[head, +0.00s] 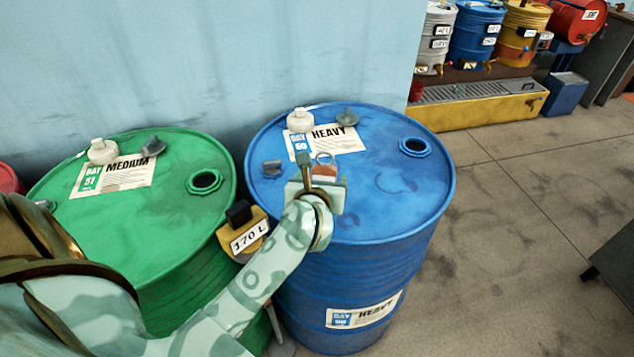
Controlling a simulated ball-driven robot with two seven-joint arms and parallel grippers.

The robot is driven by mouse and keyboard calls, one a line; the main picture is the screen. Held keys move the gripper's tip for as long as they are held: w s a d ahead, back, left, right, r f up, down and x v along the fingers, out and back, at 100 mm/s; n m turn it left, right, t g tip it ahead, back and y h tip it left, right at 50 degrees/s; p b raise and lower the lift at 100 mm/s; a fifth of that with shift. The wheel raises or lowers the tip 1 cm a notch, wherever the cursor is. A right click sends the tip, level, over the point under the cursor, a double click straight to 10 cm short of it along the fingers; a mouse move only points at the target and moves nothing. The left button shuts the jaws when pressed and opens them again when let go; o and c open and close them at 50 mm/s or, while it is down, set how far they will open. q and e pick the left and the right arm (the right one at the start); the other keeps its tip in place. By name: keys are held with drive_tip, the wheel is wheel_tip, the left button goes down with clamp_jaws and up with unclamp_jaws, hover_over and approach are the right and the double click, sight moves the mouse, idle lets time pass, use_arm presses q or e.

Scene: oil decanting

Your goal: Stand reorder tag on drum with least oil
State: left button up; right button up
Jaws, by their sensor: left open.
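A green drum (140,205) labelled MEDIUM stands at left and a blue drum (390,185) labelled HEAVY stands right of it. A yellow plate (249,235) reading 170 L, with a black top part, sits at the green drum's right edge. My left gripper (323,174) is open above the front part of the blue drum's top. A small orange-brown piece with a ring (324,165) shows at its jaws; I cannot tell whether it is the reorder tag or whether it touches the jaws. My right gripper is not in view.
White and grey caps stand on both drum tops, and each top has an open round hole, such as the blue drum's (415,147). A red drum edge (8,178) shows at far left.

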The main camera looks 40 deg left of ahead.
use_arm(q)
drive_tip(key=v, duration=0.5)
drive_tip(key=shift+p, duration=0.3)
